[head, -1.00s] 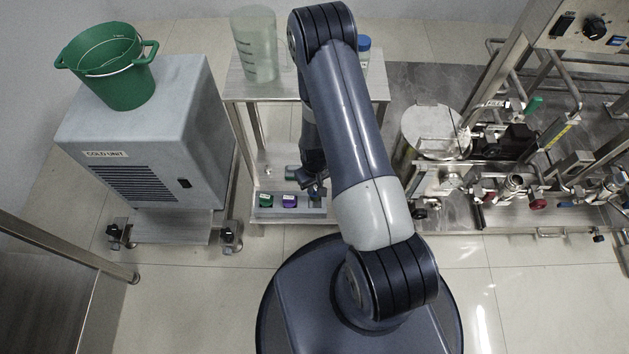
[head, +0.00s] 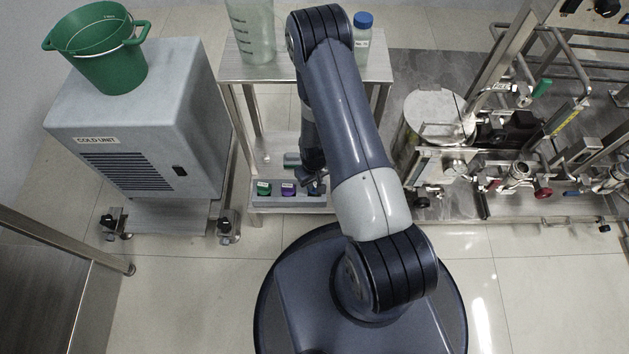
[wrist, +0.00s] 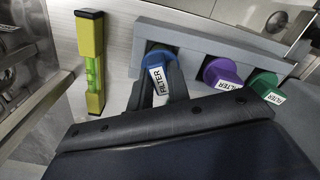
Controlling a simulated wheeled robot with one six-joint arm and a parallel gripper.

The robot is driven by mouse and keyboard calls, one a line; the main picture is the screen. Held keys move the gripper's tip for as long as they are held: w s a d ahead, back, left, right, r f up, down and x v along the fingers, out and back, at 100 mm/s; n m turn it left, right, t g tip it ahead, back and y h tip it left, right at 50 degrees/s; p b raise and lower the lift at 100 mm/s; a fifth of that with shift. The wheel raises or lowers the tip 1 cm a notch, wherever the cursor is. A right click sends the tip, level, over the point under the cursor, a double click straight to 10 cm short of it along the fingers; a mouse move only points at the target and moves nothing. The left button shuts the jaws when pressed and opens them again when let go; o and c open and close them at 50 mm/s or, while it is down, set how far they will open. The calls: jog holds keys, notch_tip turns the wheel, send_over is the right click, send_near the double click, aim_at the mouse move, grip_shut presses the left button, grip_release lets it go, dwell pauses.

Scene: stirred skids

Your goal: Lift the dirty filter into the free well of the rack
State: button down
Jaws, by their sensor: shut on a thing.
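The grey rack (head: 262,202) stands on the lower shelf of a steel stand and also shows in the wrist view (wrist: 215,44). A purple filter (wrist: 222,74) and a green filter (wrist: 264,86) sit in it; they also show in the head view, purple (head: 289,189) and green (head: 264,188). My gripper (wrist: 160,92) is shut on a blue filter (wrist: 157,57), labelled FILTER, at the rack's end beside the purple one. I cannot tell whether the blue filter is seated in a well. In the head view my arm hides most of that end.
A yellow spirit level (wrist: 91,62) lies beside the rack's blue end. The stand's top (head: 285,68) bears a translucent jug (head: 252,32) and a blue-capped bottle (head: 362,38). The cold unit (head: 140,130) with a green bucket (head: 98,55) is left; piped skids (head: 510,150) are right.

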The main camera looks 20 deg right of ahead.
jog(key=shift+f+b, duration=0.65)
jog(key=c, duration=1.3)
grip_release()
jog(key=shift+o, duration=0.2)
jog(key=shift+r+p, duration=2.05)
jog(key=shift+r, duration=1.45)
